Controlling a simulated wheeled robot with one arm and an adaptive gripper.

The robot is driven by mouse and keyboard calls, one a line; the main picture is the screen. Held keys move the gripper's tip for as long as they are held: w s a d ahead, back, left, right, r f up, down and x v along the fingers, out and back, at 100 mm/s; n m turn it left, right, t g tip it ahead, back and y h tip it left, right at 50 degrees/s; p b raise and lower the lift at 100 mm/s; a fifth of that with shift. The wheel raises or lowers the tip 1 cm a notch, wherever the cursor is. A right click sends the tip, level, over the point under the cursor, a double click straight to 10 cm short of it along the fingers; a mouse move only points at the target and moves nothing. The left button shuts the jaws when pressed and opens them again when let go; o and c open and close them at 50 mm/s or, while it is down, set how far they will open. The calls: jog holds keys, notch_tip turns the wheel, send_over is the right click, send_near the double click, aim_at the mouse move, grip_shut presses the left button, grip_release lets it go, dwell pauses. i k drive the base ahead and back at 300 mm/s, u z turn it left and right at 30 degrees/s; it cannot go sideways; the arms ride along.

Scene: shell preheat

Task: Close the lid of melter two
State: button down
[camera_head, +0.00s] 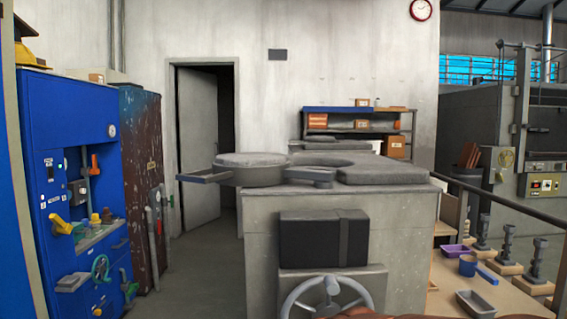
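A large grey block-shaped furnace (266,225), which seems to be a melter, stands in the middle of the head view. Its thick round grey lid (250,160) is swung out to the left, past the block's left edge. A flat handle (204,177) sticks out left from the lid, and a bracket (311,175) lies at its right. A darker round area (325,161) on the block's top looks like the uncovered opening. I can read no number on this block. A similar grey top (335,147) shows behind it. My gripper is not in view.
A handwheel (328,296) and dark box (324,238) are on the block's front. A blue cabinet (78,180) with levers stands left; a rail (500,207) and bench (455,289) with tools stand right. Floor (208,270) is free between cabinet and block.

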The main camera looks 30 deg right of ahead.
aim_at(243, 169)
jog(key=z, duration=0.3)
jog(key=i, duration=0.4)
jog(key=u, duration=1.65)
